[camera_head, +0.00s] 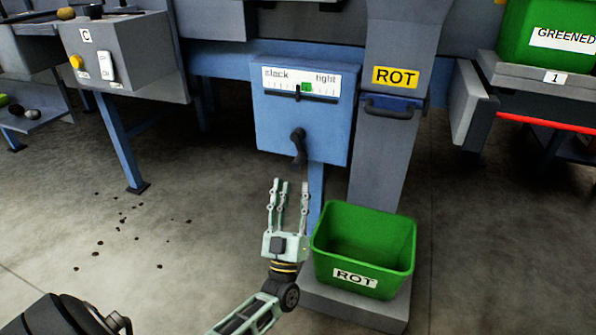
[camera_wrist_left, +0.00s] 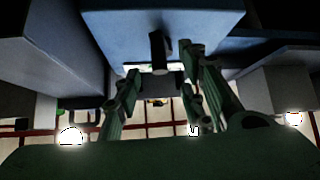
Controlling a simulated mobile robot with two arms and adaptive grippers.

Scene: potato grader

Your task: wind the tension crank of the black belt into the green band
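The tension crank (camera_head: 298,145) is a dark handle on the front of a blue box (camera_head: 270,120). Above it is a white gauge (camera_head: 325,92) marked slack to tight. The green band (camera_head: 306,87) lies right of the gauge's middle, and the black pointer (camera_head: 298,92) stands at about its left edge. My left gripper (camera_head: 291,185) is open and empty, fingers pointing up, just below the crank and apart from it in the head view. In the left wrist view the crank (camera_wrist_left: 158,48) shows beyond and between the spread fingers (camera_wrist_left: 160,62). My right gripper is not in view.
A green ROT bin (camera_head: 335,235) stands on a grey plinth (camera_head: 350,308) right of my left gripper, below the grey ROT chute (camera_head: 385,150) with its handle (camera_head: 393,107). A control box (camera_head: 125,60) is at upper left. Floor left of the arm is open, with dark crumbs.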

